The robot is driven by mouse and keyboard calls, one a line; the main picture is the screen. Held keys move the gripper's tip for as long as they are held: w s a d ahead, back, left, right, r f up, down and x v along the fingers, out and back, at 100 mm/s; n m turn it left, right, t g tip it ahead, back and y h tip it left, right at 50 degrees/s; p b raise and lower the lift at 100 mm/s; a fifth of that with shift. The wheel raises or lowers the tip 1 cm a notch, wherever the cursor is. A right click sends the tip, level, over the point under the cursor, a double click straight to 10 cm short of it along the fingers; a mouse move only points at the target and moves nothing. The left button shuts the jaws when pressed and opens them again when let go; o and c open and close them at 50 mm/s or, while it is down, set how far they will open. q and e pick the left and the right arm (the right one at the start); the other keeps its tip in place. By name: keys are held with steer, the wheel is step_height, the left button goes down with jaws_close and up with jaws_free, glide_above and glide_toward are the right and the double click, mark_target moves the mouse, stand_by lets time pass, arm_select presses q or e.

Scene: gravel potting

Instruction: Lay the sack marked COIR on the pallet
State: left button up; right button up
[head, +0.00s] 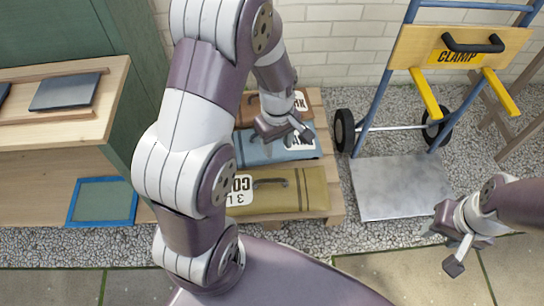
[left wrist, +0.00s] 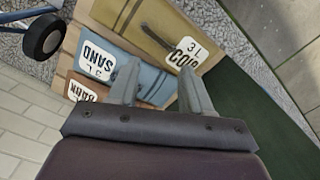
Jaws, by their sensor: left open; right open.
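The olive COIR sack (head: 300,196) lies flat nearest me, with a dark handle on top; my left arm partly hides its label in the head view. In the left wrist view, the COIR sack (left wrist: 165,22) shows its white label. It lies beside the blue SAND sack (head: 255,155) on a light wooden base (head: 335,205) that looks like the pallet. My left gripper (head: 287,140) is open and empty above the SAND sack; its spread fingers also show in the left wrist view (left wrist: 157,68). My right gripper (head: 446,250) is open and empty at the right.
A brown BARK sack (head: 299,101) lies at the back of the wooden base. A blue hand truck with a CLAMP board (head: 460,52) and metal plate (head: 388,187) stands to the right. A wooden bench (head: 60,120) is left. A blue-framed panel (head: 102,201) leans below it.

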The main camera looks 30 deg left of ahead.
arm_select(q)
steer(key=s+d+r+m+t, duration=0.1)
steer(key=s+r+m, duration=0.5)
steer(key=m, duration=0.6)
steer(key=shift+s+d+r+t, duration=0.15)
steer(key=shift+s+d+t, duration=0.15)
steer(key=shift+s+d, duration=0.65)
